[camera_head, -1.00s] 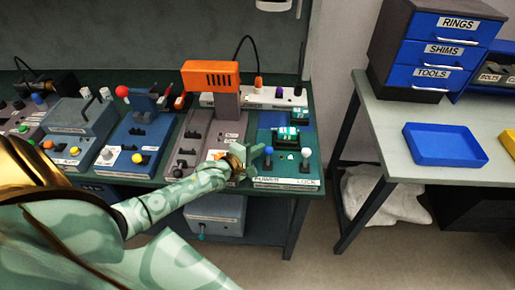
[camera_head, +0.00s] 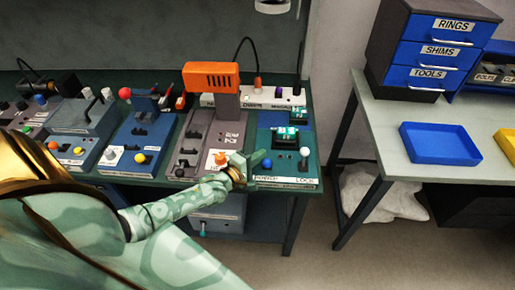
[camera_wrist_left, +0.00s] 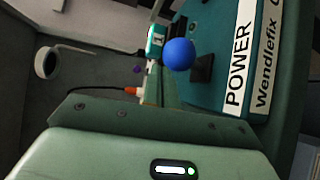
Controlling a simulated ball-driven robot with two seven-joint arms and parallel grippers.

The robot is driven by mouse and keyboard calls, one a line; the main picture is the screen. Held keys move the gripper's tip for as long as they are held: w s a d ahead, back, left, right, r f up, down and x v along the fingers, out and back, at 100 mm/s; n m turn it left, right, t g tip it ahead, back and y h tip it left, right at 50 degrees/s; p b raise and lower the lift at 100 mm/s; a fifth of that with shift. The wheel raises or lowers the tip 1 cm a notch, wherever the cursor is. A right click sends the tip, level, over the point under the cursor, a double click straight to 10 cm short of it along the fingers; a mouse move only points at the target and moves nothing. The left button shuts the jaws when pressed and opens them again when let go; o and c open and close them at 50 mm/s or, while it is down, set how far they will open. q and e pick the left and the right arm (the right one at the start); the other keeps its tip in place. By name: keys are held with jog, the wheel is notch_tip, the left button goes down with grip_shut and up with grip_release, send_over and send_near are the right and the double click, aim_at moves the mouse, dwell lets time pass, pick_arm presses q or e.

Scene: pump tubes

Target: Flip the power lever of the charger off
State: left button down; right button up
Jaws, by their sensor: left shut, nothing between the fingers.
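The charger (camera_head: 294,170) is the teal unit at the right end of the bench, with a green-lit module on it. Its POWER label (camera_wrist_left: 238,60) shows large in the left wrist view. The power lever has a blue ball knob (camera_head: 267,163), leaning toward the front edge; the knob also shows in the left wrist view (camera_wrist_left: 179,54). A white-knobbed lever (camera_head: 305,151) stands upright by the LOCK label. My left gripper (camera_head: 248,165) is shut and empty, just left of the blue knob; whether it touches is unclear. My right gripper is out of view.
A grey unit with an orange-topped post (camera_head: 211,76) and an orange knob (camera_head: 220,158) stands directly left of the charger. A white power strip (camera_head: 281,97) runs behind. A side table (camera_head: 375,130) with a blue tray (camera_head: 440,145) is at right, across a gap.

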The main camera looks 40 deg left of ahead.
pick_arm(q)
jog(key=shift+a, duration=0.1)
jog(key=shift+s, duration=0.35)
jog(key=s+a+r+p, duration=0.1)
jog(key=s+r+p, duration=0.1)
jog(key=s, duration=1.3)
jog(key=shift+s+a+p, duration=0.25)
jog(key=shift+a+p, duration=0.1)
